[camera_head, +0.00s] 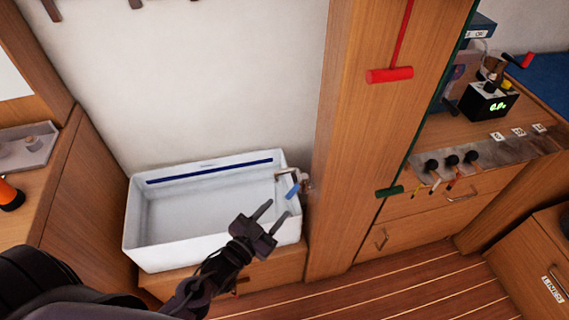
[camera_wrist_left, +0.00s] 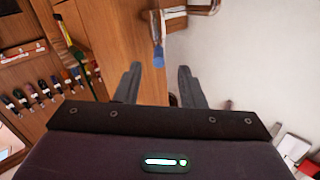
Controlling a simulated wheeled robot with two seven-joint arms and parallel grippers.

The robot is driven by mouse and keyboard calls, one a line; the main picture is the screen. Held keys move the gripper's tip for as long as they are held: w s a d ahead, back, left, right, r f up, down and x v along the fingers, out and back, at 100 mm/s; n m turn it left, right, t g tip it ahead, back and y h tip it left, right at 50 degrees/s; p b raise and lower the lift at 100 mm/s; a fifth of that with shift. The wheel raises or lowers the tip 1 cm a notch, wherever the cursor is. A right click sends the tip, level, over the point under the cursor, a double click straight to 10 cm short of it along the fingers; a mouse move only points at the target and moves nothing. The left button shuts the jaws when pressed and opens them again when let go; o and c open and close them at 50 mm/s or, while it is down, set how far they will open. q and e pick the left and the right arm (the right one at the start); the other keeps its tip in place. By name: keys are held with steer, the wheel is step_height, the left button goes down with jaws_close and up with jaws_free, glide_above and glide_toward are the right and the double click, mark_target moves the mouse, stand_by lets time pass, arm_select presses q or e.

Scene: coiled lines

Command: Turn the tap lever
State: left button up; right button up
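The tap (camera_head: 306,182) is a metal fitting at the right end of the white sink (camera_head: 135,222), with its spout over the basin. Its lever has a blue end (camera_head: 293,191). In the left wrist view the blue lever end (camera_wrist_left: 158,57) hangs below the metal tap (camera_wrist_left: 156,24), just beyond the gap between my fingertips. My left gripper (camera_head: 276,210) is open and empty, in front of and slightly below the lever, apart from it. The same open gripper shows in the left wrist view (camera_wrist_left: 160,70). My right gripper is in neither view.
A wooden post (camera_head: 335,150) stands right beside the tap. A counter with black knobs (camera_head: 452,161) lies further right. The sink basin looks empty.

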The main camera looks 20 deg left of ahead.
mark_target(291, 191)
arm_select(q)
steer(key=x, duration=0.7)
steer(key=shift+w+d+r+p, duration=0.2)
steer(key=shift+w+r+p, duration=0.1)
jaws_close()
